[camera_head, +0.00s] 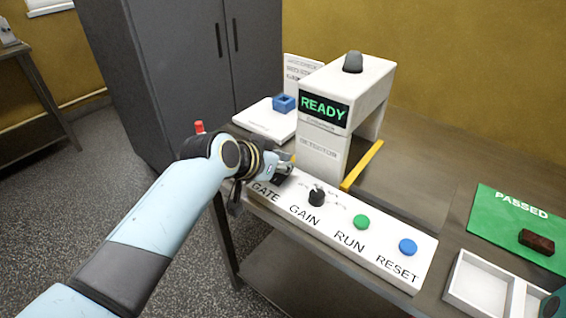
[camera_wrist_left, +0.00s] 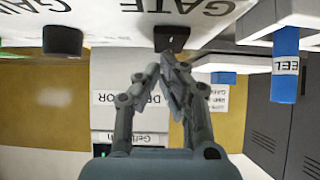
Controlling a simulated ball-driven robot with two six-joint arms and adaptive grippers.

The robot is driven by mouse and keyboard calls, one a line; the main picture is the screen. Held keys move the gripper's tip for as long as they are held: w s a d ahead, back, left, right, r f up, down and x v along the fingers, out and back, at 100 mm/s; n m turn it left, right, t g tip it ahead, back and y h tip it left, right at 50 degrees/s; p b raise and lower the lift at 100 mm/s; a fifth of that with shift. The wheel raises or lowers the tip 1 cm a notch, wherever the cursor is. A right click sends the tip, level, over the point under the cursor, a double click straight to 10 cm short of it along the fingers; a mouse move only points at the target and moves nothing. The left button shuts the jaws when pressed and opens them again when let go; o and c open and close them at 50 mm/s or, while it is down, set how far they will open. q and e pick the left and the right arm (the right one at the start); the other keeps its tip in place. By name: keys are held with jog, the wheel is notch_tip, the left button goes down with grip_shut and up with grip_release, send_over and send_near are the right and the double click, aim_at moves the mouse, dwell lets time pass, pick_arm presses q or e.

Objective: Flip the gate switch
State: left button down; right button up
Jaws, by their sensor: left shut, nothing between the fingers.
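The white control panel (camera_head: 335,232) carries the labels GATE, GAIN, RUN and RESET. My left gripper (camera_head: 284,166) is over its GATE end and hides the gate switch in the head view. In the left wrist view, which is upside down, the gate switch (camera_wrist_left: 171,39) shows as a small dark block beside the word GATE. My left gripper (camera_wrist_left: 167,62) is shut and empty, its fingertips together close to the switch. I cannot tell whether they touch it. The switch's lever position is unclear.
The black gain knob (camera_head: 317,196), green run button (camera_head: 361,222) and blue reset button (camera_head: 408,247) line the panel. The detector arch (camera_head: 320,152) behind reads READY. A green PASSED mat (camera_head: 500,222) with a dark brown block (camera_head: 537,241) and a white tray (camera_head: 462,290) are at right.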

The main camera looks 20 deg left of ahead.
pick_arm(q)
jog(key=shift+f, duration=0.1)
jog(key=shift+w+f, duration=0.15)
jog(key=shift+f, duration=0.05)
jog(key=shift+s+a+p, duration=0.15)
jog(key=shift+s+p, duration=0.2)
jog(key=shift+s, duration=0.15)
jog(key=shift+s+a, duration=0.1)
jog(key=shift+s, duration=0.25)
